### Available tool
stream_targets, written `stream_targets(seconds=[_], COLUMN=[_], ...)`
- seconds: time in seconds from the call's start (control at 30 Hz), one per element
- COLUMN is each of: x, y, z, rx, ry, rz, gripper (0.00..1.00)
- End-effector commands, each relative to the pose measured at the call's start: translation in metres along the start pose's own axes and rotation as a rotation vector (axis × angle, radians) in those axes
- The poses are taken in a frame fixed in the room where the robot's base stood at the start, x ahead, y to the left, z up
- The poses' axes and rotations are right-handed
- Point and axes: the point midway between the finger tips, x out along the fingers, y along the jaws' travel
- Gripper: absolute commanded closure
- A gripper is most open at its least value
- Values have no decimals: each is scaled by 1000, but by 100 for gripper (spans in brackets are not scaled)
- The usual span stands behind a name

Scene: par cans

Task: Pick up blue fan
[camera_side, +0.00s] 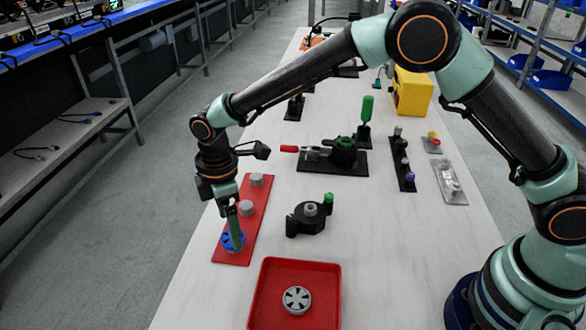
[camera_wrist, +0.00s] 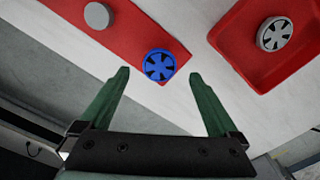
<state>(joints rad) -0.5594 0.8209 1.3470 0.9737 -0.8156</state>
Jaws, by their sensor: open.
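The blue fan (camera_side: 232,241) is a round blue piece with dark openings at the near end of a red strip (camera_side: 258,209). In the wrist view the blue fan (camera_wrist: 159,65) lies at the strip's end, just beyond and between the fingertips. My gripper (camera_side: 236,240) points down at the fan in the side view, and one finger covers part of it. In the wrist view my gripper (camera_wrist: 158,74) has its green fingers spread wide with nothing between them. I cannot tell the exact height of the fingertips above the fan.
Two grey cylinders stand farther along the strip, the nearer one (camera_side: 246,208) close to my gripper. A red tray (camera_side: 265,300) holding a grey fan (camera_side: 297,299) sits nearby. A black fixture (camera_side: 310,217) stands to the right. The table edge is close on the left.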

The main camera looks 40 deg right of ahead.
Motion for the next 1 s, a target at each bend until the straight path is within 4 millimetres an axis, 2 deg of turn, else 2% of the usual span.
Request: stream_targets(seconds=[0.1, 0.2, 0.5, 0.57, 0.6, 0.73, 0.77, 1.0], x=[20, 30, 34, 34, 34, 34, 34, 33], y=[0, 0, 1, 1, 1, 1, 0, 1], z=[1, 1, 1, 1, 1, 1, 1, 1], rx=[0, 0, 0, 0, 0, 0, 0, 0], ry=[-2, -2, 1, 0, 0, 0, 0, 0], rz=[-2, -2, 1, 1, 0, 0, 0, 1], gripper=[4, 4, 4, 23, 38, 88, 93, 93])
